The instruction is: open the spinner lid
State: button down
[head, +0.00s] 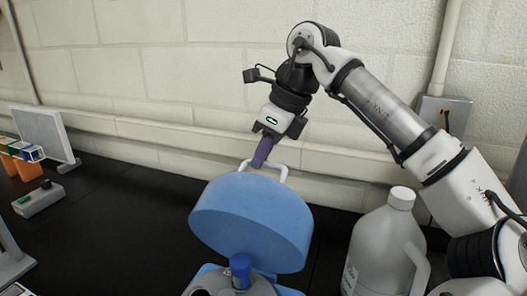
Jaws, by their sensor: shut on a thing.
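The spinner lid (252,222) is a thick blue disc in the lower middle of the head view. It stands tilted up, its broad face toward me. A white loop handle (283,173) shows at its upper edge. My gripper (259,161) reaches down from above with its purple fingers at the left part of this handle, and it is shut on it. The exact contact is small and partly hidden. The spinner body (222,284) shows below the lid at the bottom edge, grey and blue, mostly cut off. A blue knob (240,268) stands in front of the lid.
A large white jug (380,245) stands close to the right of the lid, below my arm. At the left are a grey control box (38,198), orange containers (22,160) and a pale panel (43,136). The black bench between them is clear. A block wall closes the back.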

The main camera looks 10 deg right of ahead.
jog(key=shift+s+f, duration=0.1)
jog(key=shift+f, duration=0.2)
jog(key=c, duration=1.5)
grip_release()
jog(key=shift+r, duration=0.15)
jog(key=shift+r, duration=0.1)
jog(key=v, duration=1.3)
jog(key=shift+d+r, duration=0.2)
jog(key=shift+r, duration=0.1)
